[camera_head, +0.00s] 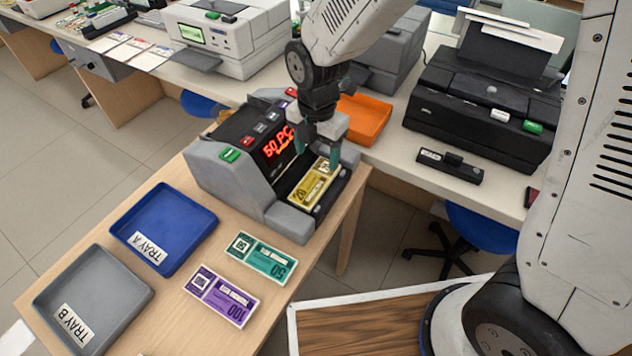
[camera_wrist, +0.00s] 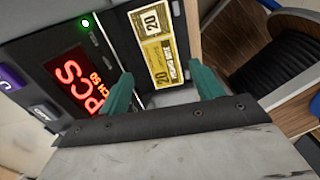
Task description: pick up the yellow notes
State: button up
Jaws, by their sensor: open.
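The yellow notes (camera_head: 313,184), marked 20, lie in the front pocket of the grey counting machine (camera_head: 225,172). The machine's red display reads "50 PCS". My gripper (camera_head: 318,148) is above the far end of the pocket, pointing down. In the wrist view the yellow notes (camera_wrist: 157,50) show beyond and between my two green fingertips (camera_wrist: 165,82). The fingers are apart with nothing held between them. I cannot tell the exact height of the fingertips over the notes.
A blue tray marked TRAY A (camera_head: 196,243) and a grey tray marked TRAY B (camera_head: 130,308) are on the wooden table. Teal notes (camera_head: 261,259) and purple notes (camera_head: 221,296) lie beside them. An orange tray (camera_head: 366,120) and a black printer (camera_head: 474,120) stand on the counter behind.

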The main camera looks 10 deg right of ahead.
aim_at(315, 181)
jog(key=f, duration=0.8)
jog(key=shift+s+a+f, duration=0.2)
jog(key=shift+s, duration=0.05)
jog(key=c, duration=0.8)
jog(key=shift+r, duration=0.1)
